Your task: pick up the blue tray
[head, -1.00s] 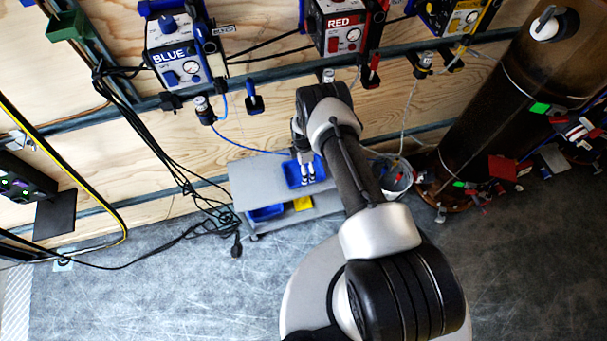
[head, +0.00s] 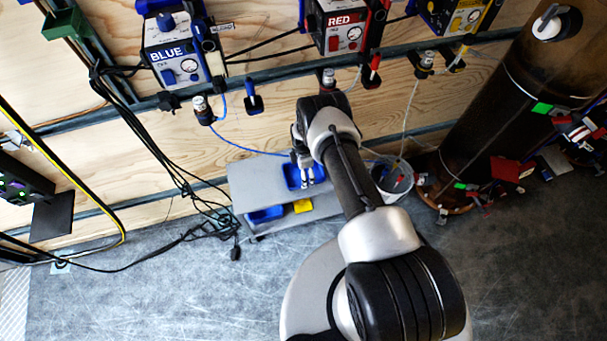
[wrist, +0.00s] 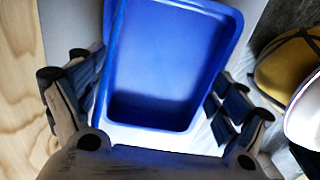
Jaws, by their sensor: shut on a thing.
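The blue tray (head: 291,177) is on the top of a small grey shelf unit (head: 252,182) in the head view, partly hidden by my gripper. In the wrist view, the same tray (wrist: 165,60) is empty, with its open side facing the camera. My gripper (head: 306,183) comes down over it from above. In the wrist view, the finger pads of my gripper (wrist: 160,92) sit against the tray's left and right sides, shut on it. I cannot tell whether the tray's underside touches the shelf.
Another blue tray (head: 266,214) and a yellow item (head: 302,206) are on the lower shelf. A white bucket (head: 393,183) stands close to the right. Black cables (head: 205,205) hang at the left. A plywood wall (head: 240,140) is behind.

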